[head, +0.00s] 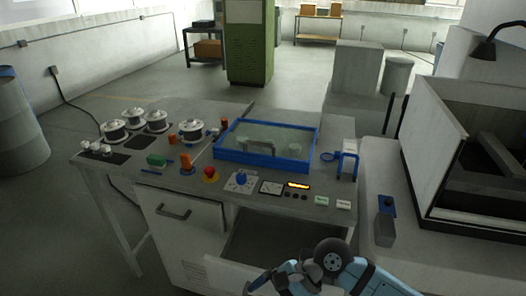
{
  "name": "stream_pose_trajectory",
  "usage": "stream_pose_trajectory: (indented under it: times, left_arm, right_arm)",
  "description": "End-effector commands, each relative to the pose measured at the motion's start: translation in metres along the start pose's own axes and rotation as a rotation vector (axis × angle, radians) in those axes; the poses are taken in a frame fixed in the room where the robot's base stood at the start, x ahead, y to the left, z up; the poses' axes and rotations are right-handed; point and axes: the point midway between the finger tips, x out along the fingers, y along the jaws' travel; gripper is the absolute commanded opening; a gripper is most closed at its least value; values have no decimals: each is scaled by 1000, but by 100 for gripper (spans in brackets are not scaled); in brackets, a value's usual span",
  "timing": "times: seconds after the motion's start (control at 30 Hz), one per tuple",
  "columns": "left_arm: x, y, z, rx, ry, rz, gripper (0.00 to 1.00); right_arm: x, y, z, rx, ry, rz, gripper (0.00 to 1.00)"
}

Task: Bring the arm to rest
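One of my arms, light blue and dark grey, shows at the bottom of the head view, right of centre. It is bent, with a round dark joint uppermost, and lies in front of the open drawer (262,243) of the workbench (340,208). It overlaps the drawer's front edge in the picture; I cannot tell whether it touches. No gripper fingers can be made out on it. My other arm and its gripper are not in view.
On the bench stand wire spools (114,130), a red stop button (210,174), a blue-framed clear cover (262,166) and a blue clamp-like piece (346,163).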

Motion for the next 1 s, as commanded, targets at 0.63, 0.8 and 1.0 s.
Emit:
stream_pose_trajectory:
  times: [0.63,0.8,1.0]
  left_arm:
    - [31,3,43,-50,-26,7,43]
    - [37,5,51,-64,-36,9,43]
    - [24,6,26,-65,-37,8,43]
  right_arm:
    - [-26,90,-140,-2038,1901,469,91]
    - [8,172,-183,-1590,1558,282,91]
    - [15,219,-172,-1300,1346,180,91]
